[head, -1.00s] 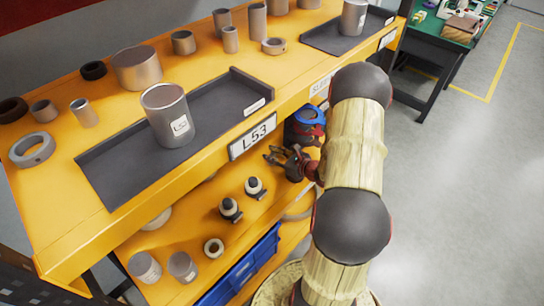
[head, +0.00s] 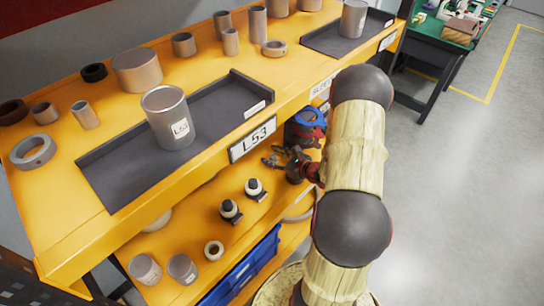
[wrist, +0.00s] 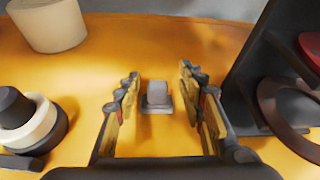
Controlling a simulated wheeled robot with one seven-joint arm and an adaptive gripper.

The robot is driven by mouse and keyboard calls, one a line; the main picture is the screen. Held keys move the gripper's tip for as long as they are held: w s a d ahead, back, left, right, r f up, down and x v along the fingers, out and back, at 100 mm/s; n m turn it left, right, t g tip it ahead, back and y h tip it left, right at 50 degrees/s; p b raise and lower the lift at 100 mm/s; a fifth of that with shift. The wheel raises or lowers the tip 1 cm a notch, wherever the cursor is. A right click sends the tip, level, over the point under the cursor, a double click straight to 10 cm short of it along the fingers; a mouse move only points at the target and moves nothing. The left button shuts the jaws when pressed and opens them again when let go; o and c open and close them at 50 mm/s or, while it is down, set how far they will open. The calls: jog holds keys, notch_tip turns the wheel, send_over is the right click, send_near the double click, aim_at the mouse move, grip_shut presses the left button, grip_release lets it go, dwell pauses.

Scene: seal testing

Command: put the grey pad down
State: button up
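A small grey block on a darker flat base, which looks like the grey pad (wrist: 158,95), rests on the orange lower shelf in the wrist view. It shows in the gap between the fingers of my gripper (wrist: 158,76), with orange surface visible on both sides of it. My gripper is open, and neither finger touches the block. In the head view my gripper (head: 272,158) is at the lower shelf, below the L53 label. I cannot make out the grey block in the head view.
Black-and-white knobbed pieces (head: 254,188) stand on the lower shelf; one is at left in the wrist view (wrist: 28,122). A dark upright with a ring (wrist: 285,105) is close on the right. A blue-topped item (head: 309,118) is behind my gripper. The upper shelf (head: 160,225) overhangs.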

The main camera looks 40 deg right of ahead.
jog(key=p+v, duration=0.2)
jog(key=v, duration=0.9)
jog(key=shift+s+r+p, duration=0.15)
jog(key=shift+s+p, duration=0.15)
jog(key=shift+p, duration=0.05)
jog(key=shift+s, duration=0.1)
